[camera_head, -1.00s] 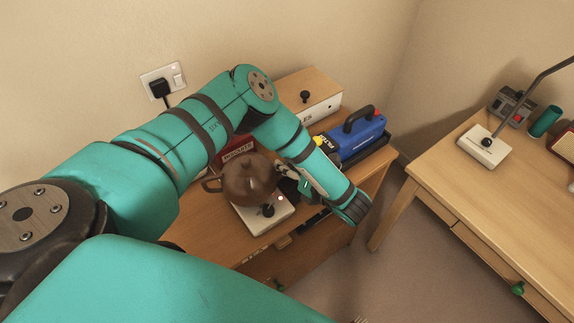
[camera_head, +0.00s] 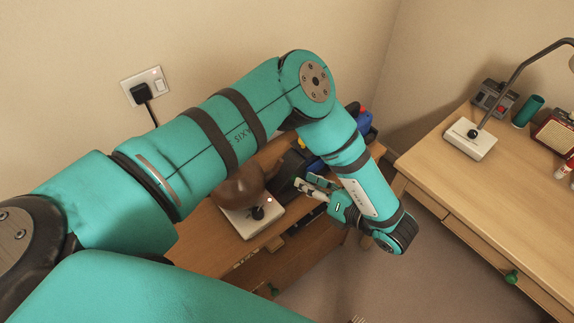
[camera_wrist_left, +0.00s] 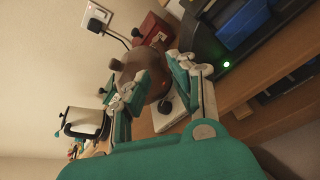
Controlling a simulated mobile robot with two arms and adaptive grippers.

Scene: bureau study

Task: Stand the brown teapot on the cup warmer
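The brown teapot (camera_head: 240,186) stands upright on the white cup warmer (camera_head: 246,224), which has a black knob and a small lit red light. My arm hides part of the teapot's top and left side in the head view. My left gripper (camera_head: 303,186) is open and empty, to the right of the teapot and apart from it. In the left wrist view, the teapot (camera_wrist_left: 150,62) shows beyond and between the spread fingers of the left gripper (camera_wrist_left: 160,88), with the cup warmer (camera_wrist_left: 171,116) below it. My right gripper cannot be made out.
A blue case (camera_head: 362,124) lies behind my forearm on the bureau. A red box (camera_wrist_left: 150,28) stands behind the teapot. A wall socket (camera_head: 146,86) has a black plug. A second desk (camera_head: 455,185) at right holds a lamp (camera_head: 470,138). Floor shows between the desks.

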